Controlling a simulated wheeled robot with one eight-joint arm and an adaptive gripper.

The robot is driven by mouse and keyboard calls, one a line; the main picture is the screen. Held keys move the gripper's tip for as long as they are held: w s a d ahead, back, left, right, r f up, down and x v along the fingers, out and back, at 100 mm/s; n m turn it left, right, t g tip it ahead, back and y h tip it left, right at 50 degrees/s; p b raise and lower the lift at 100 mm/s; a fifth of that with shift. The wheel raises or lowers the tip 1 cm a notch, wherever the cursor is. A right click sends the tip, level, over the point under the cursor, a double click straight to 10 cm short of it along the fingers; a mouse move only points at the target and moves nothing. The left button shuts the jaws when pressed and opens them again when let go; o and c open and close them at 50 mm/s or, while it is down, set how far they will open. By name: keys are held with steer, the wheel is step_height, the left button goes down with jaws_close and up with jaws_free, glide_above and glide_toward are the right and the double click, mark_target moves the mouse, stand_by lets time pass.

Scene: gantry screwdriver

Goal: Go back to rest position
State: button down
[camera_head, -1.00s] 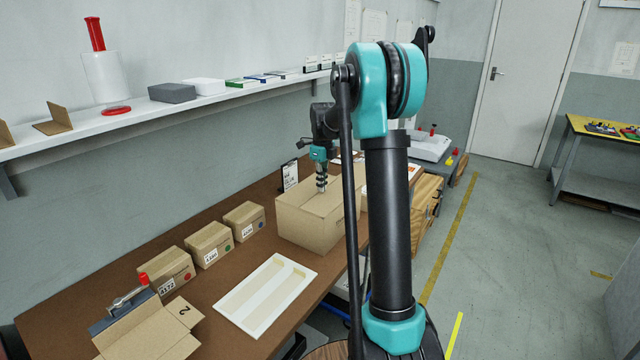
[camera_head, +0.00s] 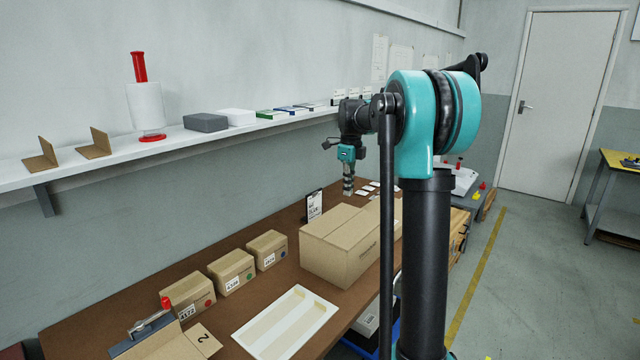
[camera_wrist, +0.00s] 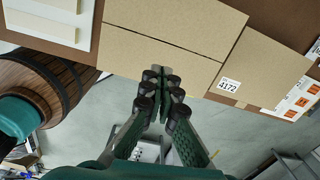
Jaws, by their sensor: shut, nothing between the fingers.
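My gripper (camera_head: 348,184) hangs from my teal and black arm, pointing down above the back part of the brown workbench. It looks apart from the large cardboard box (camera_head: 345,245), behind its back edge in the picture. The box top looks closed, with a seam along it. In the wrist view my gripper (camera_wrist: 160,74) has its fingers together and empty. The closed cardboard box (camera_wrist: 170,35) fills the upper middle there, with a 4172 label at its right end.
Three small cartons (camera_head: 232,270) stand in a row on the bench (camera_head: 110,300). A white tray (camera_head: 285,322) lies in front of them. A wall shelf (camera_head: 110,153) runs above. A wooden barrel-like piece (camera_wrist: 50,75) shows at left in the wrist view. The air around my gripper looks clear.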

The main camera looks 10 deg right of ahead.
steer(key=s+f+n+t, duration=0.1)
steer(key=s+f+n, duration=0.6)
steer(key=s, duration=0.4)
steer(key=s+f+n+t, duration=0.1)
steer(key=s+f+n, duration=0.6)
steer(key=s+n, duration=0.3)
steer(key=s+a+f+n+t, duration=0.1)
steer(key=s+f+n, duration=0.6)
steer(key=s, duration=0.6)
steer(key=shift+s+f+n+t, duration=0.15)
steer(key=shift+f+n+t, duration=0.25)
steer(key=shift+n, duration=0.5)
steer(key=shift+r, duration=0.1)
